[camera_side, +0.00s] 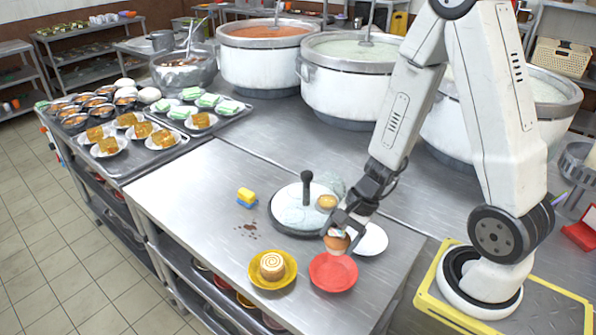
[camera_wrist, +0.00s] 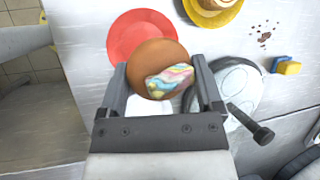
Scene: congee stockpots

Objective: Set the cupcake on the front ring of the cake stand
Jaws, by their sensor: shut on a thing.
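My gripper (camera_side: 341,232) is shut on a brown cupcake (camera_side: 336,244), held just above the far edge of a red plate. In the wrist view the cupcake (camera_wrist: 142,58) sits between both fingers of my gripper (camera_wrist: 160,88), with pastel rainbow-striped topping upward. The cake stand (camera_side: 285,212) is a round, pale disc with a dark rim and an upright black knob. It stands left of and behind my gripper in the side view, and right of it in the wrist view (camera_wrist: 240,80). Its front ring is hard to make out.
The red plate (camera_side: 333,277) lies below the cupcake; a white plate (camera_side: 372,240) is to its right. A yellow plate (camera_side: 255,277) holds a swirl-topped cake (camera_side: 272,264). A tan bun (camera_side: 327,202) is at the stand's right side. A sponge (camera_side: 247,198) and brown crumbs lie left.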

